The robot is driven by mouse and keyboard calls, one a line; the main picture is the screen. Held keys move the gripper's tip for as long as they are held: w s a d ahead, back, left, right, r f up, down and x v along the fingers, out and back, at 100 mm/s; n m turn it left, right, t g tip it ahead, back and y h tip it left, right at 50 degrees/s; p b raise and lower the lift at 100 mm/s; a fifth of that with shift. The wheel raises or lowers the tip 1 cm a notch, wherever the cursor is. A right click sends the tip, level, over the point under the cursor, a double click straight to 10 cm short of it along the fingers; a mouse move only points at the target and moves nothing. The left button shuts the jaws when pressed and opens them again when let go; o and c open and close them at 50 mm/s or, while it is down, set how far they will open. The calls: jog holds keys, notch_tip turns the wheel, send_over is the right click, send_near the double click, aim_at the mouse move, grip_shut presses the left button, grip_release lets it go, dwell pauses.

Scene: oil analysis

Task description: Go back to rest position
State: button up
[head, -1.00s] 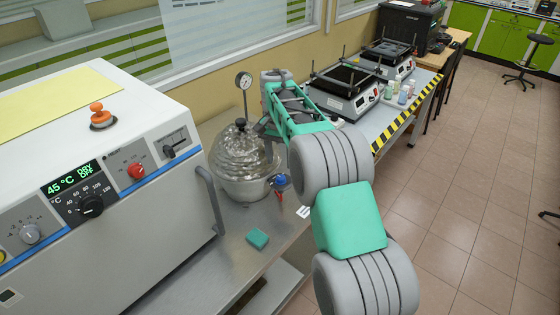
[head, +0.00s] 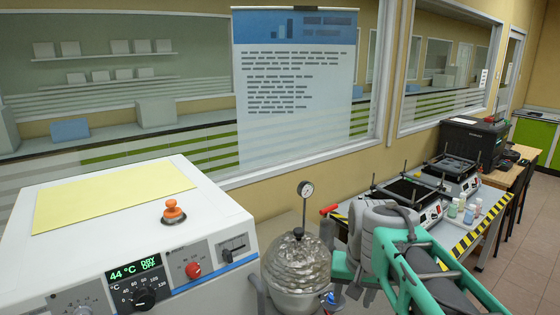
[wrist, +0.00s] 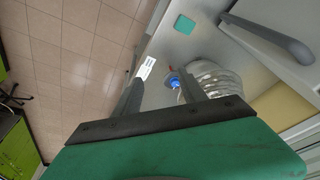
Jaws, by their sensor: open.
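My arm (head: 408,265) is bent at the lower right of the head view, in front of the bench. My gripper (wrist: 160,92) shows in the wrist view with its two dark fingers spread apart. No object is held between them. A glass desiccator (wrist: 212,80) with a blue valve (wrist: 174,82) lies beyond the fingers, and a white label strip (wrist: 146,69) is near the left finger. In the head view the desiccator (head: 296,268) stands just left of my arm, apart or touching I cannot tell.
A white oven (head: 120,230) with a 44 °C display fills the lower left. Hotplate-like devices (head: 408,194) and small bottles (head: 469,212) stand on the bench at right. A teal block (wrist: 185,25) lies on the bench. The floor (wrist: 85,45) is open.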

jog(key=s+f+n+t, duration=0.1)
jog(key=s+f, duration=0.3)
jog(key=s, duration=0.7)
jog(key=shift+a+n+t, duration=0.4)
jog(key=shift+a+n, duration=0.05)
jog(key=shift+n, duration=0.35)
